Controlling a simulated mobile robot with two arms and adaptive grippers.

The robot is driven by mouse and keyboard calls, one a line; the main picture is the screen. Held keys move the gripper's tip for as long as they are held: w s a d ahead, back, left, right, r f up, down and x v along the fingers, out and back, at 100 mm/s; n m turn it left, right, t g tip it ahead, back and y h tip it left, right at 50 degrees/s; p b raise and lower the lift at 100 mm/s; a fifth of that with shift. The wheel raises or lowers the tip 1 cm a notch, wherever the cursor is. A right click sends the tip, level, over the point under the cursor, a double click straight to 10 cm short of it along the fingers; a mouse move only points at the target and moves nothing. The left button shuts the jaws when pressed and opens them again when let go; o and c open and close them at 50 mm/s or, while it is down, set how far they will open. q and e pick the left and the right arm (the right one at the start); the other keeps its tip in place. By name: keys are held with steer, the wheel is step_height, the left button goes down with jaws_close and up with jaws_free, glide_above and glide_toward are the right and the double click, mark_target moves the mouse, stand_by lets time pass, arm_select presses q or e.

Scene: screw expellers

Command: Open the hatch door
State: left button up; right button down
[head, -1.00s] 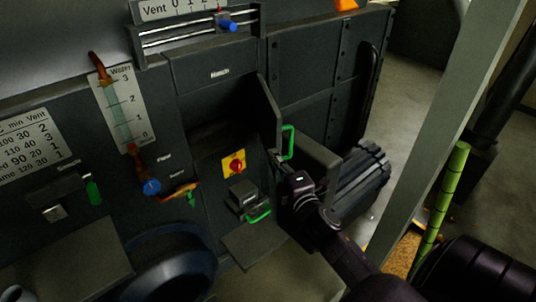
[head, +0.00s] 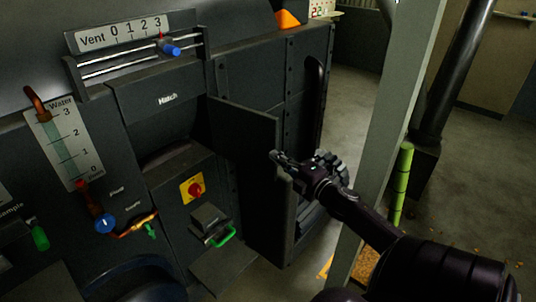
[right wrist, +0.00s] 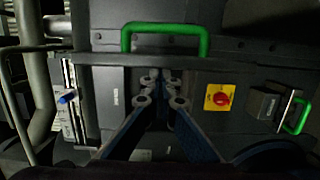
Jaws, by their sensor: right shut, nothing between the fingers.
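The hatch door (head: 243,137) is a dark panel standing swung out to the right of the opening (head: 172,150) under the "Hatch" label. Its broad inner face shows in the head view. Its green handle (right wrist: 165,29) shows at the top of the right wrist view, above a dark horizontal edge; the handle is hidden in the head view. My right gripper (head: 277,158) is at the door's outer edge. Its fingers (right wrist: 161,90) are together and empty, apart from the handle. I cannot tell whether the gripper touches the door. My left gripper is out of view.
Below the opening are a red knob on a yellow plate (head: 192,188) and a grey box with a green handle (head: 222,236). A grey post (head: 385,130) stands right of the machine, near my right arm. Open floor lies beyond it.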

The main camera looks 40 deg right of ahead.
steer(key=shift+w+d, duration=0.1)
steer(key=shift+d, duration=0.9)
